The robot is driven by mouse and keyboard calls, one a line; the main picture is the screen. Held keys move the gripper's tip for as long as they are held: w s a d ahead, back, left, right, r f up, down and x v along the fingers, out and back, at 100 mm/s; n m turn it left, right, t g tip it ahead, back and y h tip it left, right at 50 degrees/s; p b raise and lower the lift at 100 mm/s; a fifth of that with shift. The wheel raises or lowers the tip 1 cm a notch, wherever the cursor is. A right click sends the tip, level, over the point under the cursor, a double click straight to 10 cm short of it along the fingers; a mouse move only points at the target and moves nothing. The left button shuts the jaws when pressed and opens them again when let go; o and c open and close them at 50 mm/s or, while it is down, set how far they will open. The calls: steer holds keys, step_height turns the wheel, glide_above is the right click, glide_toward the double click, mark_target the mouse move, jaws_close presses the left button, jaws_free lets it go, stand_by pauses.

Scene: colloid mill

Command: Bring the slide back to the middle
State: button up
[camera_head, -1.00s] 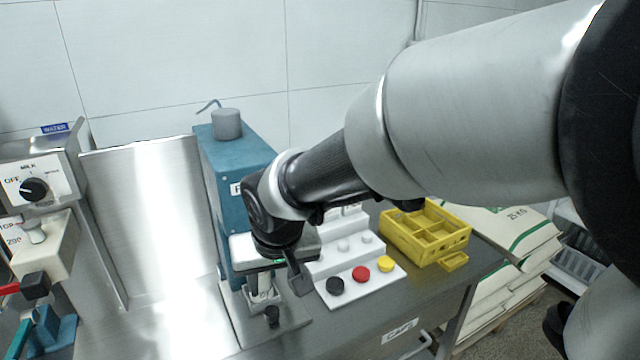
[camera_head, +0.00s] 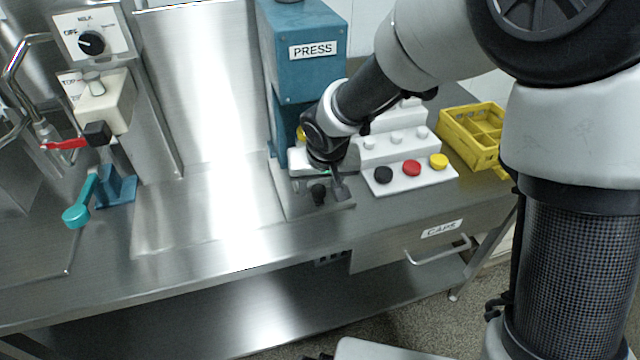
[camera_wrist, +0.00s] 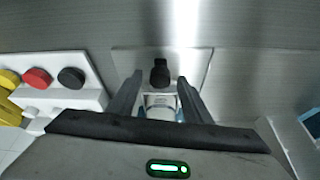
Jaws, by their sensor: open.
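The blue press (camera_head: 306,62), labelled PRESS, stands at the back of the steel counter. At its foot is a flat metal plate (camera_wrist: 203,62) with a small metal slide piece (camera_wrist: 160,103) and a black knob (camera_head: 318,194); the knob also shows in the wrist view (camera_wrist: 160,73). My gripper (camera_wrist: 160,78) is open, one finger on each side of the slide piece and knob. I cannot tell whether the fingers touch them. In the head view my gripper (camera_head: 326,186) hides much of the slide area below the press.
A white stepped block (camera_head: 425,178) with black, red and yellow knobs stands right of the press. A yellow divided tray (camera_head: 452,128) lies beyond it. A milk dial box (camera_head: 92,42) and a teal-handled valve (camera_head: 80,210) are at left. The counter between is clear.

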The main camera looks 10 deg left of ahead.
jaws_close()
steer(key=shift+s+a, duration=0.1)
steer(key=shift+s+a+f+b, duration=0.1)
steer(key=shift+s+a+b, duration=0.2)
steer(key=shift+a+b, duration=0.3)
steer(key=s+a+b, duration=0.2)
steer(key=s+a, duration=0.1)
steer(key=a, duration=0.1)
steer(key=s+a+b, duration=0.2)
steer(key=a+b, duration=0.1)
steer(key=a, duration=0.2)
steer(key=s+a+b, duration=0.3)
steer(key=a, duration=0.2)
steer(key=shift+s, duration=0.35)
jaws_free()
steer(key=shift+r, duration=0.2)
